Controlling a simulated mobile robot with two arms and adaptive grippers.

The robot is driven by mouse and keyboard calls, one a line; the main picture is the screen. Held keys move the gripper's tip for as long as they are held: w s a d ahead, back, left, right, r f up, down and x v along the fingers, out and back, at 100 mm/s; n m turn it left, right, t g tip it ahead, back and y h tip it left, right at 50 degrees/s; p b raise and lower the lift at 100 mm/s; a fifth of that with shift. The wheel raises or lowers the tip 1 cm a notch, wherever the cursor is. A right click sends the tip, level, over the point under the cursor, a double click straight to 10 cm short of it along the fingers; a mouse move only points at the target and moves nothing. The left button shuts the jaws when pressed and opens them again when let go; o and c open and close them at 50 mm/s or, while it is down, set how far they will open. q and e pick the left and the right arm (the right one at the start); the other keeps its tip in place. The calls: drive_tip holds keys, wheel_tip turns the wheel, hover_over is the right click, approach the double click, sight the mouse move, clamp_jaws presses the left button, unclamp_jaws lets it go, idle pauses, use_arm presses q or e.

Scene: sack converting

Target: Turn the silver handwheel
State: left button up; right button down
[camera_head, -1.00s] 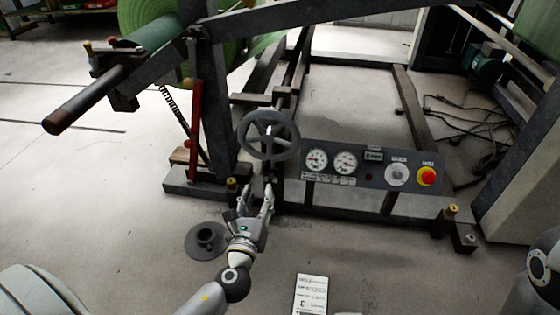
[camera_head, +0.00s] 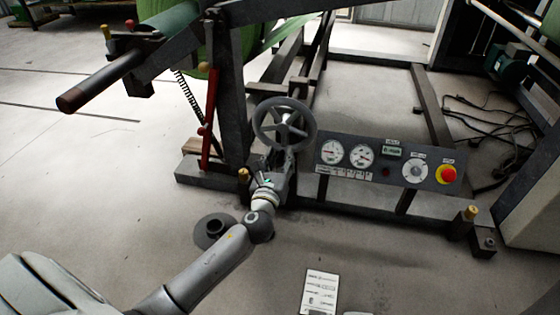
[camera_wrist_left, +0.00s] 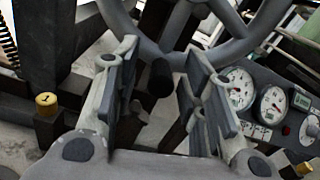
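The silver-grey handwheel (camera_head: 259,124), with spokes, stands upright on the machine frame, left of the gauge panel. My left gripper (camera_head: 282,158) is just below and in front of it, at the lower rim. In the left wrist view the wheel rim (camera_wrist_left: 232,52) crosses the top of the picture. The left gripper (camera_wrist_left: 162,62) is open there, its two fingers apart. A dark cylindrical stub (camera_wrist_left: 160,79) shows between the fingers; I see no finger closed on it. Whether a finger touches the rim cannot be told. My right gripper is not in view.
The control panel (camera_head: 375,180) with gauges, a dial and a red stop button (camera_head: 446,174) is close on the right. A red lever (camera_head: 209,120) and a dark post stand left. A round floor base (camera_head: 213,232) lies below my arm. Open floor lies in front.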

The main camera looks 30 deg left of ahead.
use_arm(q)
clamp_jaws()
idle(0.5)
